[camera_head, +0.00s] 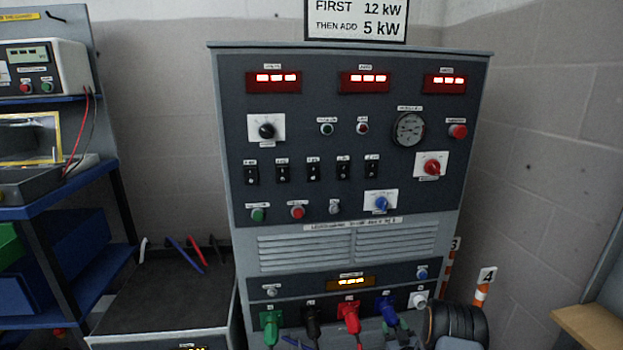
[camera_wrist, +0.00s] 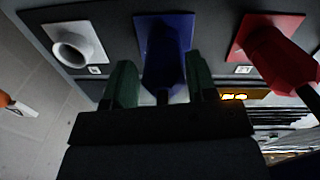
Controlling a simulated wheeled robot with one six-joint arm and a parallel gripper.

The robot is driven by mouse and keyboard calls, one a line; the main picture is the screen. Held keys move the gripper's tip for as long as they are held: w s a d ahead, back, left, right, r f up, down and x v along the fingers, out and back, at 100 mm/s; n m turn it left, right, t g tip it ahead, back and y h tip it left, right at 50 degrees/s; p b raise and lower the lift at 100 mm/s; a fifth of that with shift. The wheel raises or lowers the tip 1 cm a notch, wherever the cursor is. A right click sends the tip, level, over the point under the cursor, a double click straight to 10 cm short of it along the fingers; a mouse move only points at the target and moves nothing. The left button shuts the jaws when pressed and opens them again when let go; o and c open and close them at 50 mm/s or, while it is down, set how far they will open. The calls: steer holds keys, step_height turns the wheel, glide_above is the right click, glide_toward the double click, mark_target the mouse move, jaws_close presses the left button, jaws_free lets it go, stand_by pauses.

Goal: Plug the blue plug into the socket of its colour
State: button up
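The blue plug (camera_wrist: 163,72) is lined up with the blue socket (camera_wrist: 166,24) and meets it; how deep it sits is hidden. My gripper (camera_wrist: 161,85) has one finger against each side of the blue plug, with little or no gap. In the head view the blue socket (camera_head: 386,303) is in the bottom row of the panel, between red and white. My gripper (camera_head: 398,327) is just below and in front of it, partly cut off by the frame's lower edge.
A red plug (camera_head: 349,315), a black plug (camera_head: 312,320) and a green plug (camera_head: 270,324) sit in their sockets to the left. The white socket (camera_head: 418,299) at right is empty. A dark-topped bench (camera_head: 165,290) stands left of the panel.

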steer(key=shift+w+r, duration=0.1)
steer(key=shift+r, duration=0.05)
steer(key=c, duration=0.5)
steer(key=m, duration=0.5)
steer(key=shift+a+r, duration=0.15)
steer(key=shift+a, duration=0.05)
steer(key=shift+m, duration=1.1)
steer(key=shift+r, duration=0.1)
steer(key=shift+a+r+m, duration=0.1)
steer(key=shift+m, duration=1.3)
steer(key=o, duration=1)
steer(key=shift+a, duration=0.1)
